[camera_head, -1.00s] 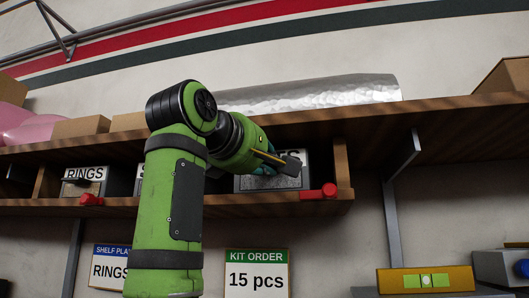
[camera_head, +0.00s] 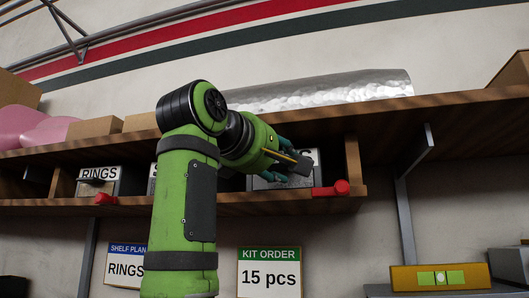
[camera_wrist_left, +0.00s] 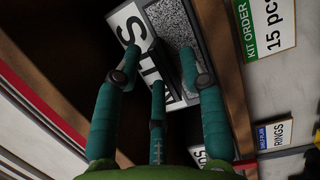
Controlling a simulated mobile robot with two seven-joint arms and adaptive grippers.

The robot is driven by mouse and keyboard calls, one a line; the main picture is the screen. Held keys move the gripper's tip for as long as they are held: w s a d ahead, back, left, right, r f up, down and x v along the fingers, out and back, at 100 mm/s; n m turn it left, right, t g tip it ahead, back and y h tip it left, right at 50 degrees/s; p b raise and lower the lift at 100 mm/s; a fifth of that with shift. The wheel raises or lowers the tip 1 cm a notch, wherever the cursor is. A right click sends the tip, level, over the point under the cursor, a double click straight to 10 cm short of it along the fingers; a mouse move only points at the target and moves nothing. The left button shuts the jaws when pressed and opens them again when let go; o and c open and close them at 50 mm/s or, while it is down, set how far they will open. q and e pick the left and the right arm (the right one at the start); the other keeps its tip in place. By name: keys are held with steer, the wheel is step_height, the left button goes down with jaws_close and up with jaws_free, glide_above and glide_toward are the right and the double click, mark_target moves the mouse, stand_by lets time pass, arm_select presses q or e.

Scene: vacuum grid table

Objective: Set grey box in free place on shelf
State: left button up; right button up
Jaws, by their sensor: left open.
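The grey box (camera_head: 262,184) stands in the right end compartment of the wooden shelf (camera_head: 230,202). My left gripper (camera_head: 297,163) is in front of it and hides much of its front. In the left wrist view the box (camera_wrist_left: 172,22) shows a speckled grey front and a white label with black letters, partly covered. My three teal left fingers (camera_wrist_left: 160,65) are spread before that face, open. Whether they touch the box cannot be told. My right gripper is out of view.
A box labelled RINGS (camera_head: 100,182) and another, mostly hidden box sit further left on the shelf. A red clamp (camera_head: 331,189) is on the shelf edge near the right upright (camera_head: 353,160). The upper board (camera_head: 440,112) runs close above. A yellow box (camera_head: 440,277) lies lower right.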

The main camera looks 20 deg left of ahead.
arm_select(q)
steer(key=v, duration=1.1)
steer(key=shift+s, duration=0.4)
